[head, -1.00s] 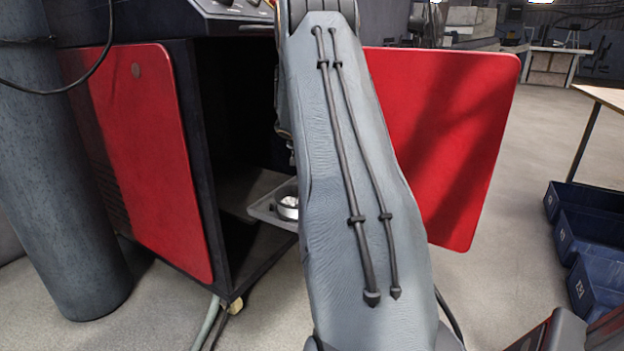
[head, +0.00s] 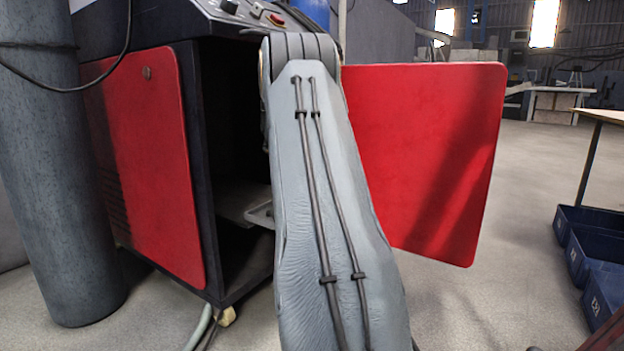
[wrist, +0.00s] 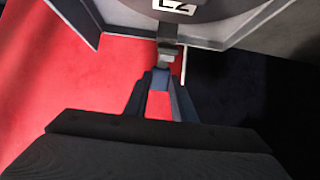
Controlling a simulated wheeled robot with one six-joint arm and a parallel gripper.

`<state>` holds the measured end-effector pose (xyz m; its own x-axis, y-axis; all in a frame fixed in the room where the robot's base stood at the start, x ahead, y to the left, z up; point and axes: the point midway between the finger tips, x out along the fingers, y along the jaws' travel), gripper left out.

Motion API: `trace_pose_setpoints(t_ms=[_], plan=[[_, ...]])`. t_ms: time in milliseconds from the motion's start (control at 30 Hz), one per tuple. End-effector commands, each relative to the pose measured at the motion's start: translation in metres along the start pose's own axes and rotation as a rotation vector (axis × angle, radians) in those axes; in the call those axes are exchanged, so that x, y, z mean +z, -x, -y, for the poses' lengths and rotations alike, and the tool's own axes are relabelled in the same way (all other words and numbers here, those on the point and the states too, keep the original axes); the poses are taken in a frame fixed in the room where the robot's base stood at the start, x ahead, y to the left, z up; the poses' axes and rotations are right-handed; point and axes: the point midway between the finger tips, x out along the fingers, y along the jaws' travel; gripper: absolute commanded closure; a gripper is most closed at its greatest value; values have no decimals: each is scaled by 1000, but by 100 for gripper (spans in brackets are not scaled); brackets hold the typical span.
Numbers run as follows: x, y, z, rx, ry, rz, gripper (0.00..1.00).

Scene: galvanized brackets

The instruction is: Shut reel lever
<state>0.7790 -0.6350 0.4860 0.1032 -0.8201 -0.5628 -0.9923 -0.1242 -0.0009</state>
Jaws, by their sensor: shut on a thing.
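In the wrist view my gripper (wrist: 162,78) is closed around the end of a short dark lever (wrist: 168,48). The lever juts from below a dark rounded part with a white-framed label (wrist: 174,7), which looks like the reel and is cut off by the top edge. In the head view the red and black cabinet (head: 158,170) stands with its red door (head: 425,150) swung wide open. My arm covers much of the opening and hides my gripper, the lever and the reel there.
A small grey tray (head: 261,214) shows partly inside the cabinet, beside my arm. A grey cylinder (head: 45,160) stands close on the left with a dark cable across it. Blue bins (head: 603,255) sit at the right. The floor between the door and the bins is clear.

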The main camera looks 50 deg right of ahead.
Motion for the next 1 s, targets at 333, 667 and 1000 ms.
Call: trace_pose_setpoints(t_ms=[333,667,1000], plan=[[-2,-2,-2,5,-1,-4,100],[-1,-1,0,2,0,-4,58],[-2,14,0,1,2,-4,58]])
